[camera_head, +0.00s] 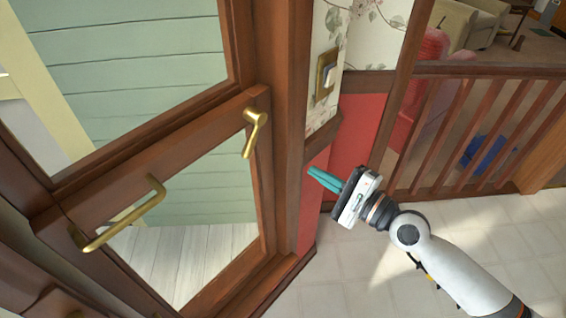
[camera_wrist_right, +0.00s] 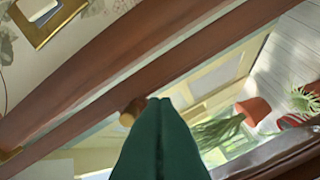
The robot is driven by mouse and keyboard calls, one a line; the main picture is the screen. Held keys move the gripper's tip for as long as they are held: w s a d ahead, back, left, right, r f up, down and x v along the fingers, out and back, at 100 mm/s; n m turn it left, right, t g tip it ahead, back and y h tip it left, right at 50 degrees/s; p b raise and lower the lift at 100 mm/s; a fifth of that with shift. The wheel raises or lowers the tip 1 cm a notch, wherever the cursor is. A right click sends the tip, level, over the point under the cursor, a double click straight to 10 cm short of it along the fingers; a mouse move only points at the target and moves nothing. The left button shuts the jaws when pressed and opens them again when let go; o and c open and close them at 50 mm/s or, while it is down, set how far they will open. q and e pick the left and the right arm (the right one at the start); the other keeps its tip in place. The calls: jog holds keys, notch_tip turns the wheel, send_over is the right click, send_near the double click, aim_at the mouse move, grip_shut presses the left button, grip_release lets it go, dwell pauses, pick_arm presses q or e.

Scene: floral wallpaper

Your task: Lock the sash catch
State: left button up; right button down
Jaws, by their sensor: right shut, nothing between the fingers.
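A brass lever catch (camera_head: 254,132) sits on the right end of the brown wooden sash rail in the head view, its arm pointing down and slightly left. My right gripper (camera_head: 324,180) has teal fingers that are shut and empty. In the head view it appears to the right of and below the catch, in front of the red wall panel, apart from it. In the right wrist view the closed fingertips (camera_wrist_right: 159,101) partly cover a small brass-brown piece (camera_wrist_right: 131,111) on the wood frame; I cannot tell if it is the catch. My left gripper is not in view.
A long brass pull handle (camera_head: 124,214) is on the sash at the left. A brass switch plate (camera_head: 326,73) is on the floral wall right of the frame. A wooden railing (camera_head: 470,130) stands behind my right arm. Potted plants (camera_wrist_right: 254,109) show through the glass in the wrist view.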

jog(key=w+a+r+p, duration=0.1)
jog(key=w+a+p, duration=0.1)
jog(key=a, duration=0.3)
jog(key=w+a+r+p, duration=0.1)
jog(key=w+a+p, duration=0.1)
jog(key=a+p, duration=0.2)
jog(key=shift+w+a+r+p, duration=0.35)
jog(key=shift+a, duration=0.4)
jog(key=shift+w+m, duration=0.15)
jog(key=shift+m, duration=0.25)
